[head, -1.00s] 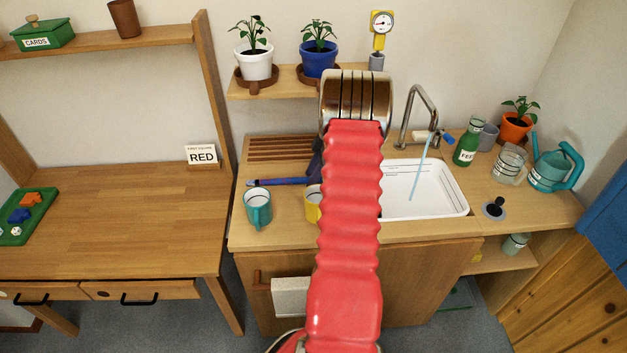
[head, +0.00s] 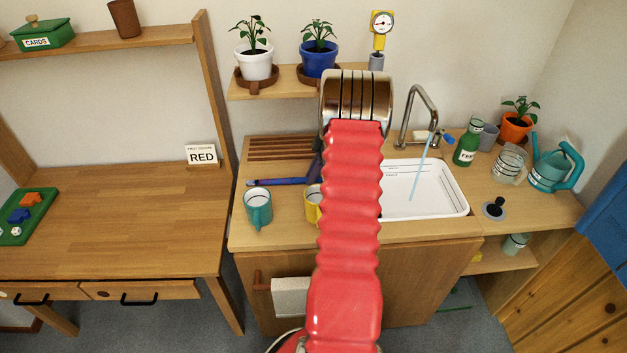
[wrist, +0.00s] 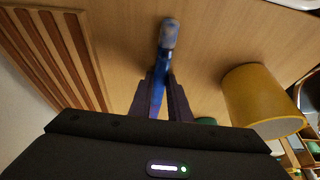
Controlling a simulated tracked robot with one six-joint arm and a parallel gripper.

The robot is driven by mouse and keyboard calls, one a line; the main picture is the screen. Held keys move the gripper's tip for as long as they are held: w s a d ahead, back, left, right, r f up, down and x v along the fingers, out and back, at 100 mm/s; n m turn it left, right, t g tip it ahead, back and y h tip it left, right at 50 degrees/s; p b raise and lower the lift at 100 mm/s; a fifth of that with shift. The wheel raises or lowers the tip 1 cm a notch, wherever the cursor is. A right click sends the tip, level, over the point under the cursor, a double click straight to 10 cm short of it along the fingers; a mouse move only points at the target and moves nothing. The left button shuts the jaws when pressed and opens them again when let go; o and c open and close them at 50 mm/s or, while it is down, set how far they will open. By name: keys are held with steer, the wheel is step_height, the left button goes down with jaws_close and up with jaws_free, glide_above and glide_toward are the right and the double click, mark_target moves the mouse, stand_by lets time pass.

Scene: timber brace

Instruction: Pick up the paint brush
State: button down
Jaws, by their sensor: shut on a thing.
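The paint brush (head: 278,182) has a blue handle and lies across the counter between the slatted wooden rack and the mugs in the head view. My gripper (wrist: 160,95) is shut on it in the wrist view. The brush's blue part (wrist: 164,62) shows between and beyond the two dark fingers, with a greyish end pointing away from them. In the head view my gripper is mostly hidden behind my red arm, and so is the right end of the brush. I cannot tell whether the brush is clear of the counter.
A teal mug (head: 258,209) and a yellow mug (head: 312,204) stand just in front of the brush. The slatted rack (head: 281,149) is behind it. The white sink (head: 440,203) with running water is to the right. Two potted plants stand on the shelf above.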

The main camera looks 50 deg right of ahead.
steer(key=shift+r, duration=0.15)
steer(key=shift+r, duration=0.25)
steer(key=v, duration=0.3)
steer(key=shift+w+a, duration=0.1)
steer(key=shift+w, duration=0.1)
steer(key=s+d, duration=1.1)
steer(key=s, duration=0.2)
steer(key=shift+d, duration=0.2)
